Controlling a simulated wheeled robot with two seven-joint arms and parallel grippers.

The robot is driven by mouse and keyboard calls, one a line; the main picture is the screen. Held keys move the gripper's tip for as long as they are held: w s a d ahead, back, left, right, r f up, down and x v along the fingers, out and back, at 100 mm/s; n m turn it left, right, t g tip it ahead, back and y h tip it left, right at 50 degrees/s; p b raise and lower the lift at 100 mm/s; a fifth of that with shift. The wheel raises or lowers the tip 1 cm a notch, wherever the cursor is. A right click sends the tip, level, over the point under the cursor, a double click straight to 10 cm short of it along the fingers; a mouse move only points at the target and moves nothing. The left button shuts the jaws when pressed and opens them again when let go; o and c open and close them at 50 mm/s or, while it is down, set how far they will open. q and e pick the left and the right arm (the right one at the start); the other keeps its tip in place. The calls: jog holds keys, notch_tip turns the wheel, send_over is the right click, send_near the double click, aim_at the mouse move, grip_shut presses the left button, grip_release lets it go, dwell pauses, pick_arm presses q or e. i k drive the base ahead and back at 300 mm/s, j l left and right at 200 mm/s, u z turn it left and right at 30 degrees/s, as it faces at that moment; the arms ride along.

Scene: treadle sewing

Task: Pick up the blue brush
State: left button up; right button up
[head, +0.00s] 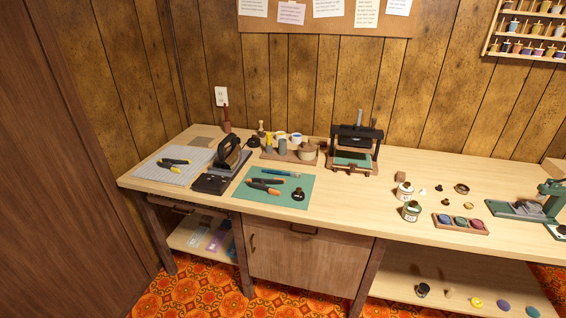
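A slim blue tool (281,173), which looks like the blue brush, lies flat near the back edge of the green mat (308,186) on the workbench. It is small in this view and its bristles cannot be made out. Black-and-orange tools (264,187) lie just in front of it on the same mat, along with a small round black item (298,194). Neither of my grippers is in the head view. Nothing is touching the blue tool except the mat.
A black iron-like press (232,157) stands left of the mat, and a larger black press (354,147) stands behind it to the right. A wooden tray of bottles (290,155) is behind the mat. Jars (411,211) stand to the right.

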aim_at(269, 172)
jog(key=i+j+z, duration=0.5)
jog(key=i+j, duration=0.25)
jog(key=i+j+z, duration=0.3)
jog(key=j, duration=0.15)
jog(key=i+j+z, duration=0.25)
jog(key=j, duration=0.25)
